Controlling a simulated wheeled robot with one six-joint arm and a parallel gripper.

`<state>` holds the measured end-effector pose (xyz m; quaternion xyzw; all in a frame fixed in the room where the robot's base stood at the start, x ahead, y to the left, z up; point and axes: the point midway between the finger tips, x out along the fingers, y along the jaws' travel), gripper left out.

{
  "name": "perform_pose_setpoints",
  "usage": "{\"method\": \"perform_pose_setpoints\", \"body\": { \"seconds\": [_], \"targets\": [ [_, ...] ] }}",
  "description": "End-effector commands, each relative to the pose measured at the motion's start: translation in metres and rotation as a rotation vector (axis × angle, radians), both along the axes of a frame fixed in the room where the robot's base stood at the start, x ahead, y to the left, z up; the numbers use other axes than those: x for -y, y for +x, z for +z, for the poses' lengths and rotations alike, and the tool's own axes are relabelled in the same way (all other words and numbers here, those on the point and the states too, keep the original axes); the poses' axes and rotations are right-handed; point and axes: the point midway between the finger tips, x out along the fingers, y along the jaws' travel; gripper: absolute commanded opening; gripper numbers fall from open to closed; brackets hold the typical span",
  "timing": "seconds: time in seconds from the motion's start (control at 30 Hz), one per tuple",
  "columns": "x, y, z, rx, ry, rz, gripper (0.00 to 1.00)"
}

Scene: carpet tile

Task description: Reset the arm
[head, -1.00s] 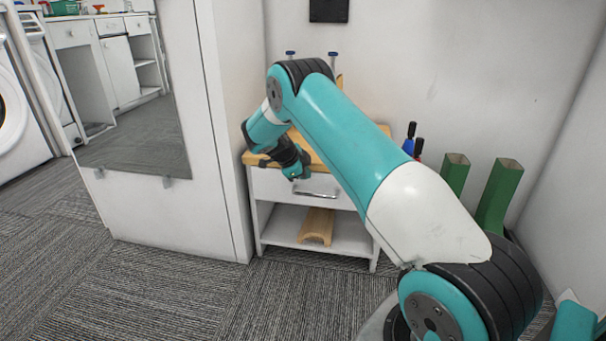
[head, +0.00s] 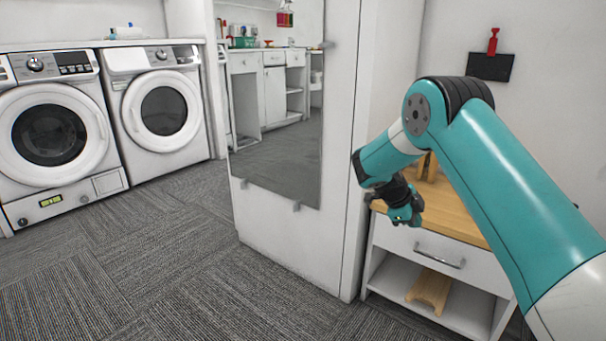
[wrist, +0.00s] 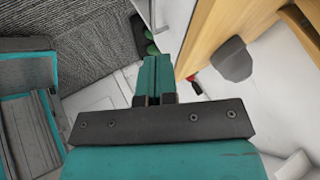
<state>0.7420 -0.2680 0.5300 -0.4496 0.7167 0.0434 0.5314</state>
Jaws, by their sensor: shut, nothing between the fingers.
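My teal and white arm reaches in from the right in the head view and is bent at the elbow. My gripper (head: 408,218) hangs in front of the wooden top of the small white cabinet (head: 455,222). In the wrist view my gripper (wrist: 152,62) shows as teal fingers pressed together, with nothing between them. The cabinet's drawer (head: 432,250) is closed, and its handle lies right of and below the gripper.
A tall white cabinet with a mirror (head: 277,140) stands left of the gripper. Two washing machines (head: 55,130) stand at the far left. A wooden piece (head: 430,290) lies on the lower shelf. The carpet floor (head: 150,260) at left is clear.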

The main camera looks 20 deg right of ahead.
Motion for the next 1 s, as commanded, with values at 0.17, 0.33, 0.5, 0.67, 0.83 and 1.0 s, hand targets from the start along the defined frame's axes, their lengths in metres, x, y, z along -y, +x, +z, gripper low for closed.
{"method": "perform_pose_setpoints", "body": {
  "seconds": [0.17, 0.33, 0.5, 0.67, 0.83, 1.0],
  "targets": [
    [-0.023, -0.001, 0.020, -0.054, 0.062, 0.154, 0.00],
    [-0.097, -0.027, 0.074, -0.219, 0.226, 0.682, 0.00],
    [-0.184, -0.095, 0.126, -0.371, 0.338, 1.374, 0.00],
    [-0.247, -0.179, 0.160, -0.447, 0.349, 1.996, 0.00],
    [-0.286, -0.259, 0.178, -0.459, 0.287, 2.499, 0.00],
    [-0.310, -0.331, 0.187, -0.425, 0.174, 2.915, 0.00]
  ]
}}
